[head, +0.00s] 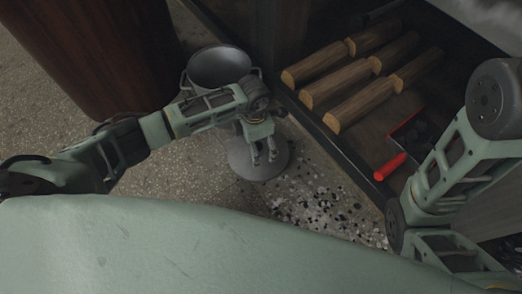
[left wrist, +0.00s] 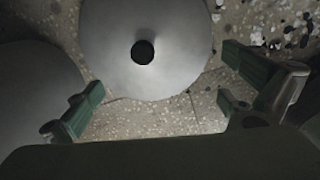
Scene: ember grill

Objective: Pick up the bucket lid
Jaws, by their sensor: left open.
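The bucket lid (head: 252,164) is a round grey metal disc lying on the speckled floor in the head view, partly hidden by my left gripper (head: 264,157). In the left wrist view the lid (left wrist: 112,55) fills the upper middle, with a black round knob (left wrist: 143,52) at its centre. My left gripper (left wrist: 160,112) is open and empty above the lid, its fingers spread on either side of the picture below the knob. The grey metal bucket (head: 219,68) with side handles stands behind the lid. My right arm shows at the right, but its gripper is not visible.
Several split logs (head: 352,90) lie on a dark shelf to the right. A tool with a red handle (head: 390,167) lies near the shelf's edge. Ash and black coal bits (head: 318,196) are scattered on the floor right of the lid. A dark reddish-brown cabinet (head: 95,50) stands at the back left.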

